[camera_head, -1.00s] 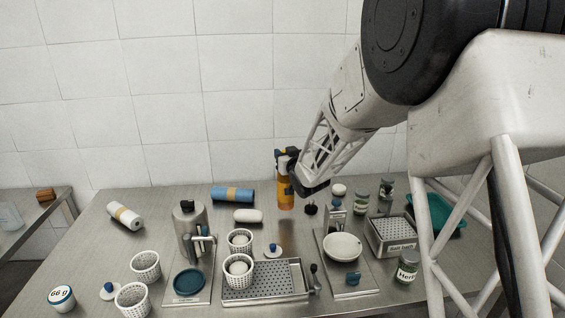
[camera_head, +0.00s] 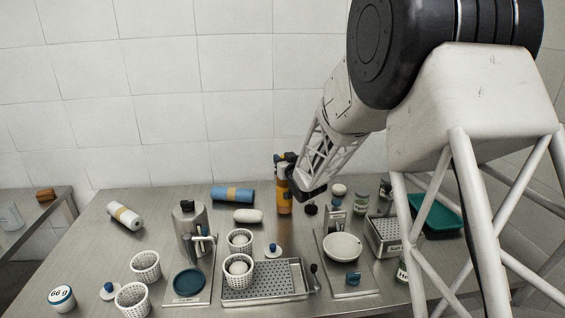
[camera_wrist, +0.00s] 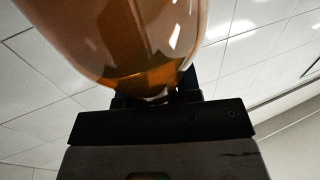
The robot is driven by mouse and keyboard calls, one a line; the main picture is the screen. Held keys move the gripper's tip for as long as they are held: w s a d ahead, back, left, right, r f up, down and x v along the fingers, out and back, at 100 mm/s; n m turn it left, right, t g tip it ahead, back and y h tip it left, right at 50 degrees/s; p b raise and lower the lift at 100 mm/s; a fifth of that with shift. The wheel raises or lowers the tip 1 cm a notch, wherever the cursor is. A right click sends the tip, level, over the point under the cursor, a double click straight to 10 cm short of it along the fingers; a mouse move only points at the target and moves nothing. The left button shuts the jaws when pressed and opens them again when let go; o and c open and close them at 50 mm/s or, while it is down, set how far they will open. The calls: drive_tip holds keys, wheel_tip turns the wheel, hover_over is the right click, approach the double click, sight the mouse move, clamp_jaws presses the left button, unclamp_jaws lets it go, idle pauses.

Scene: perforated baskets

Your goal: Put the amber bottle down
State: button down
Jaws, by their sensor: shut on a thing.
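The amber bottle (camera_head: 284,205) is upright at the back middle of the steel table, with an orange body. Its base looks at or very near the table top; I cannot tell if it touches. My gripper (camera_head: 286,176) is shut on the bottle from its right side and hides part of its upper half. In the wrist view the amber bottle (camera_wrist: 150,45) fills the upper left, close in front of the dark gripper body (camera_wrist: 160,122). The fingertips are mostly hidden there.
A blue roll (camera_head: 233,194) and a white rounded item (camera_head: 247,216) lie left of the bottle. A small black knob (camera_head: 311,209) and green-labelled jars (camera_head: 361,203) stand to its right. Perforated cups (camera_head: 239,271) and a perforated tray (camera_head: 290,279) are in front.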

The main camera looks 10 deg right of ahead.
drive_tip(key=shift+f, duration=0.4)
drive_tip(key=c, duration=0.8)
unclamp_jaws()
drive_tip(key=v, duration=1.2)
idle(0.4)
drive_tip(key=s+d+r+m+g+h, duration=0.1)
drive_tip(key=s+d+r+g+h, duration=0.15)
drive_tip(key=s, duration=0.65)
drive_tip(key=s+d+r+m+g+h, duration=0.2)
drive_tip(key=s+r+g+h, duration=0.15)
drive_tip(key=s, duration=0.45)
drive_tip(key=s+r+g, duration=0.1)
drive_tip(key=s+g, duration=0.7)
drive_tip(key=s, duration=2.2)
drive_tip(key=shift+a+m+g, duration=0.3)
drive_tip(key=shift+a+m, duration=0.1)
drive_tip(key=shift+a, duration=0.05)
